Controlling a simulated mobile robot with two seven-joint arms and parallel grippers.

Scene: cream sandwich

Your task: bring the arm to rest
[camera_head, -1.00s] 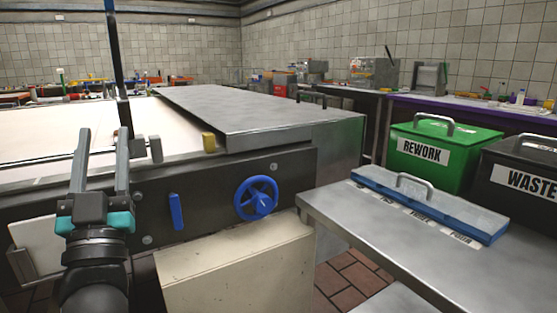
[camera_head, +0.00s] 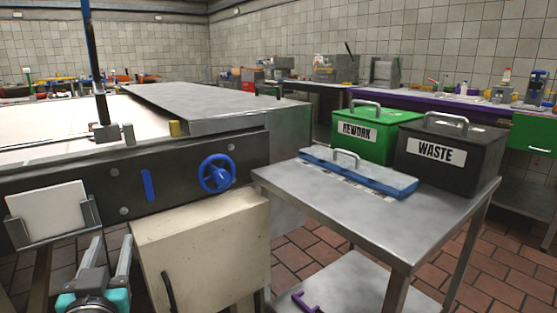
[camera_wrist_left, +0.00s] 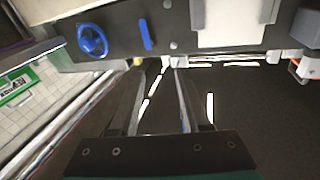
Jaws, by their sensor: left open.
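My left gripper (camera_head: 106,255) is at the lower left of the head view, low in front of the machine's dark side panel. Its two grey fingers stand apart with nothing between them. In the left wrist view the same two fingers (camera_wrist_left: 160,100) show open and empty, with the panel beyond them. My right gripper is in neither view.
The machine panel carries a blue handwheel (camera_head: 216,174), a blue handle (camera_head: 148,186) and a white plate (camera_head: 52,215). A cream cabinet (camera_head: 205,250) stands below. At right, a steel table (camera_head: 400,228) bears a blue-lidded tray (camera_head: 358,172), a green REWORK bin (camera_head: 385,132) and a black WASTE bin (camera_head: 455,150).

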